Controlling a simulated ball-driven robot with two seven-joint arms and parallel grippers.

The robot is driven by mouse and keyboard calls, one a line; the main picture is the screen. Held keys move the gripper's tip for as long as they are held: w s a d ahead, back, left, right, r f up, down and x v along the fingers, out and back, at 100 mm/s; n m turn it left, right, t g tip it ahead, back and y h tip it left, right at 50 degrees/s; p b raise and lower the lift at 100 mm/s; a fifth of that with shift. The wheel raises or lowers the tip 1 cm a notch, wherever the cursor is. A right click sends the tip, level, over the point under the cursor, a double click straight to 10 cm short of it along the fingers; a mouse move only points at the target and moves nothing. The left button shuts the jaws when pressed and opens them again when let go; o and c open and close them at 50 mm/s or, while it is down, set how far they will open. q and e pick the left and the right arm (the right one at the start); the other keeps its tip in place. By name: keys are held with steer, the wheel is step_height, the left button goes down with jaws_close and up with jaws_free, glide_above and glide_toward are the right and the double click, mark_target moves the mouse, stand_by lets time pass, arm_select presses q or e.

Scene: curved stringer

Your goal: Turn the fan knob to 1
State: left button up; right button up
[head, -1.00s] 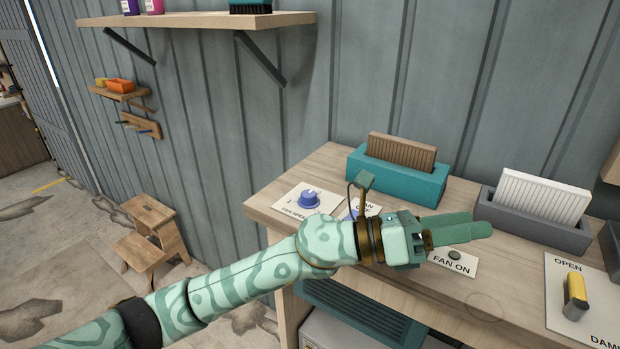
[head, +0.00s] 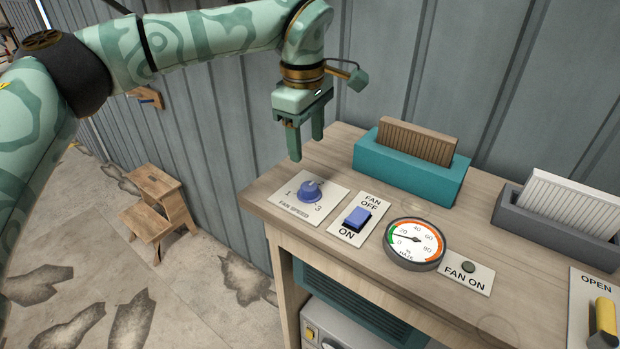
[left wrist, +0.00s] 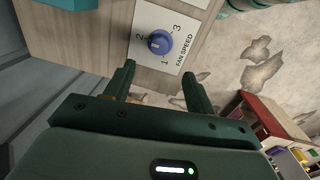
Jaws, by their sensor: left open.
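The blue fan speed knob (head: 310,191) sits on a white label plate (head: 286,205) marked FAN SPEED near the left end of the wooden workbench. The left wrist view shows the knob (left wrist: 158,42) with the numbers 1, 2 and 3 around it; I cannot read its pointer surely. My left gripper (head: 306,146) hangs above and just behind the knob, fingers pointing down, open and empty. In the left wrist view its fingertips (left wrist: 159,75) are spread, with the knob beyond them, apart from it. My right gripper is not in view.
Right of the knob are a blue FAN OFF/ON switch (head: 357,218), a round gauge (head: 414,243) and a FAN ON plate (head: 466,278). A teal holder (head: 410,178) with a brown filter stands behind them. A grey holder (head: 556,237) with a white filter stands farther right.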

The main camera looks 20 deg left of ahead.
mark_target(309, 186)
arm_select(q)
steer(key=f, duration=0.3)
steer(key=f+p, duration=0.1)
steer(key=f, duration=0.6)
steer(key=shift+w+d+f, duration=0.1)
steer(key=shift+w+f, duration=0.25)
steer(key=shift+f, duration=0.05)
steer(key=c, duration=1)
